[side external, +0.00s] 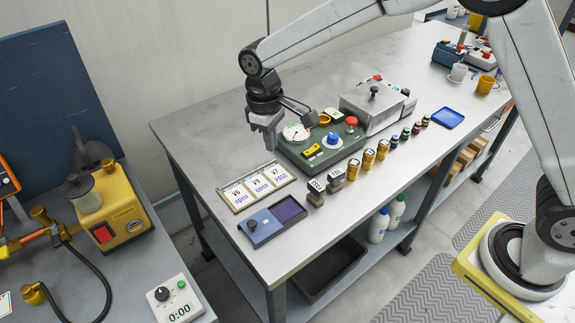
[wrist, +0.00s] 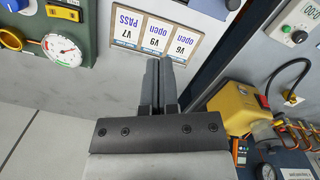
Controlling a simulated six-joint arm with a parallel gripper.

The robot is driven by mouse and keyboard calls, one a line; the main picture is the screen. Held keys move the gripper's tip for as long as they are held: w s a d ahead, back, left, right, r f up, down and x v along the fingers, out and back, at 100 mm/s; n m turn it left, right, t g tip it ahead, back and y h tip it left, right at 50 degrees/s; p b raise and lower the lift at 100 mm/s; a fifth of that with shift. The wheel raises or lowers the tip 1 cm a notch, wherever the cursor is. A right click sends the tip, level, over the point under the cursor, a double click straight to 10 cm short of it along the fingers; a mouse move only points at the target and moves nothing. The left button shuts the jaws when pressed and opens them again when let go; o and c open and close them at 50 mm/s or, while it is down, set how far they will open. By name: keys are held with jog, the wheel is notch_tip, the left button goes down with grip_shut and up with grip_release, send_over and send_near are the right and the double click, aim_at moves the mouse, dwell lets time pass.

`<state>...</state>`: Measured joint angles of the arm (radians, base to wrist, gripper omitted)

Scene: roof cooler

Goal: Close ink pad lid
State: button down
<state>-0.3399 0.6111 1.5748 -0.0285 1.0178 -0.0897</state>
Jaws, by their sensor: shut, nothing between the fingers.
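The ink pad (side external: 289,209) lies near the front left corner of the bench, its dark purple pad exposed. Its blue lid (side external: 266,228), with a black knob, sits at the pad's left, leaving the pad uncovered; I cannot tell how the lid is joined to it. A blue-grey edge of it (wrist: 190,10) shows at the top of the wrist view. My gripper (side external: 270,147) is shut and empty, above the bench behind the card board and away from the ink pad. Its fingers (wrist: 165,62) point toward the cards in the wrist view.
A card board (side external: 233,198) with three cards lies behind the ink pad. Two dark stamps (side external: 316,193) and several yellow stamps stand right of it. A green gauge panel (side external: 310,159) and a metal box (side external: 362,119) stand farther back.

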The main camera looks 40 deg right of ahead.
jog(key=w+a+f+n+g+h, duration=0.1)
jog(key=a+n, duration=0.3)
jog(key=a, duration=1.2)
jog(key=shift+w+a+f+g+h, duration=0.2)
jog(key=shift+a+f+g+h, duration=0.2)
jog(key=shift+f, duration=0.2)
jog(key=shift+d+f, duration=0.1)
jog(key=shift+f, duration=0.05)
send_over(246, 230)
jog(key=w+a, duration=0.4)
notch_tip(246, 230, down, 10)
jog(key=r, duration=0.1)
jog(key=shift+s+d+f, duration=0.25)
jog(key=shift+s+d, duration=0.5)
jog(key=shift+s+d+f, duration=0.25)
jog(key=shift+s+d, duration=0.45)
jog(key=shift+d, duration=0.05)
